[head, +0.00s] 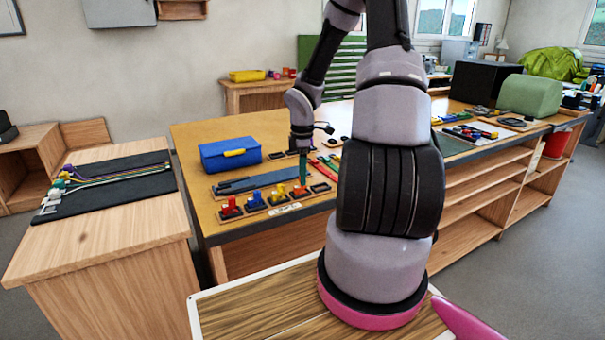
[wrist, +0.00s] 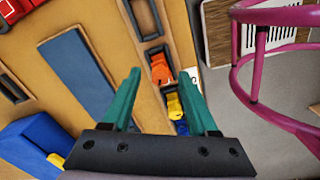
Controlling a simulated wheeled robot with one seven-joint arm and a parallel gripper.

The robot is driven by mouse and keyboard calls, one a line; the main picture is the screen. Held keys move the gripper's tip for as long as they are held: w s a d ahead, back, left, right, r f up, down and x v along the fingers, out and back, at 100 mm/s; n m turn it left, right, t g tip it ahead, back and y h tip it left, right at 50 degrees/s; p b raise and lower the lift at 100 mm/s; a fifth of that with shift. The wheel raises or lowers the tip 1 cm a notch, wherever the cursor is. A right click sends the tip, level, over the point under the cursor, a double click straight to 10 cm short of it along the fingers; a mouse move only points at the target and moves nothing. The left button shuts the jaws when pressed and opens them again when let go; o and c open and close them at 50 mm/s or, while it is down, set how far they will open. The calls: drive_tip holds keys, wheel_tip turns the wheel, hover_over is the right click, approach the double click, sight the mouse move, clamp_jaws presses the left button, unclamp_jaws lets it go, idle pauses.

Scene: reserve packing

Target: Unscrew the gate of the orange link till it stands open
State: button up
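The orange link (head: 299,191) stands in a dark-rimmed tray near the front edge of the workbench, at the right end of a row of coloured links. In the wrist view the orange link (wrist: 159,70) appears between my fingertips, lower than them. Its gate is too small to make out. My gripper (head: 303,180) points down just over the orange link. In the wrist view my gripper (wrist: 161,73) has its two teal fingers spread apart with nothing held between them. I cannot tell whether either finger touches the link.
A yellow link (head: 278,195), a blue link (head: 254,201) and a red link (head: 230,208) stand left of the orange one. An empty tray (head: 320,188) lies to its right. Behind are a slate-blue mat (wrist: 75,70) and a blue toolbox (head: 218,158).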

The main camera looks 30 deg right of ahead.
wheel_tip(320, 180, up, 10)
drive_tip(key=shift+f, duration=0.25)
drive_tip(key=shift+o, duration=0.2)
drive_tip(key=shift+s+d+r, duration=0.1)
drive_tip(key=shift+r, duration=0.45)
wheel_tip(320, 180, down, 11)
drive_tip(key=t+y, duration=0.1)
drive_tip(key=y, duration=0.2)
drive_tip(key=shift+d+r, duration=0.15)
drive_tip(key=shift+c, duration=0.3)
